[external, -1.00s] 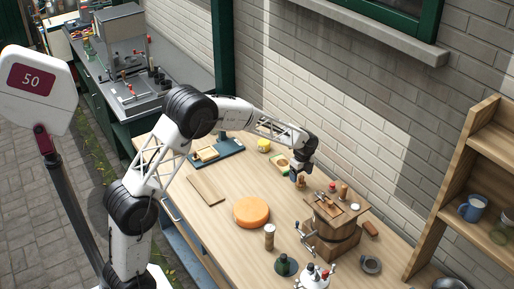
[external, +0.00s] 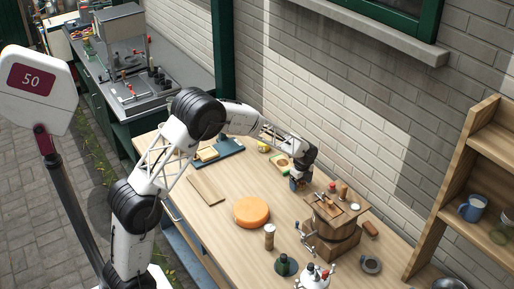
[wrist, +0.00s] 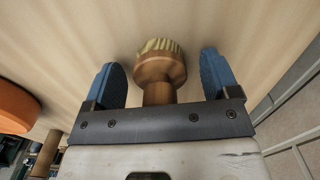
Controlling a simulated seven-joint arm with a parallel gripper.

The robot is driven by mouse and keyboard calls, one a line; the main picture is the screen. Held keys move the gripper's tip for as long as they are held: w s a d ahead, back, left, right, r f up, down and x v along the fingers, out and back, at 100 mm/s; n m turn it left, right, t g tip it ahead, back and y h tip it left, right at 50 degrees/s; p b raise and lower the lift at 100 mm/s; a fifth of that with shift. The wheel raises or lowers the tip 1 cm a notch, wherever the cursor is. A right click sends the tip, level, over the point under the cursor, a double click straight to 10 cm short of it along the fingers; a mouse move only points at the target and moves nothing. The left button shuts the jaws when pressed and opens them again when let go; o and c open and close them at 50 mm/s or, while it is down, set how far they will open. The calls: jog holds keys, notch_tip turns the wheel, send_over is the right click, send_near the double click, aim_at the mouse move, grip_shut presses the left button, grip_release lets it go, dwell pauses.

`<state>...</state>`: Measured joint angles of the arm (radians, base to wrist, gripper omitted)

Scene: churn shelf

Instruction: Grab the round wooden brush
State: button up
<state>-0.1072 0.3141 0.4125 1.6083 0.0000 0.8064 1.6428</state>
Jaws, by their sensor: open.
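The round wooden brush (wrist: 160,72) shows in the wrist view, with pale bristles at its far end and a brown wooden body. It sits between the two blue fingers of my gripper (wrist: 162,82), with a gap on each side. My gripper is open and no finger touches the brush. In the external view my gripper (external: 297,184) is low over the table, beside the wooden churn, and it hides the brush.
The wooden churn (external: 332,241) stands close to the right of my gripper. An orange cheese wheel (external: 251,212) and a pepper mill (external: 269,236) are nearer the front. The brick wall (external: 345,120) bounds the back.

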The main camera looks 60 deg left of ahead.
dwell(0.4)
jog(key=c, duration=1)
jog(key=shift+r, duration=0.1)
jog(key=shift+r, duration=4.9)
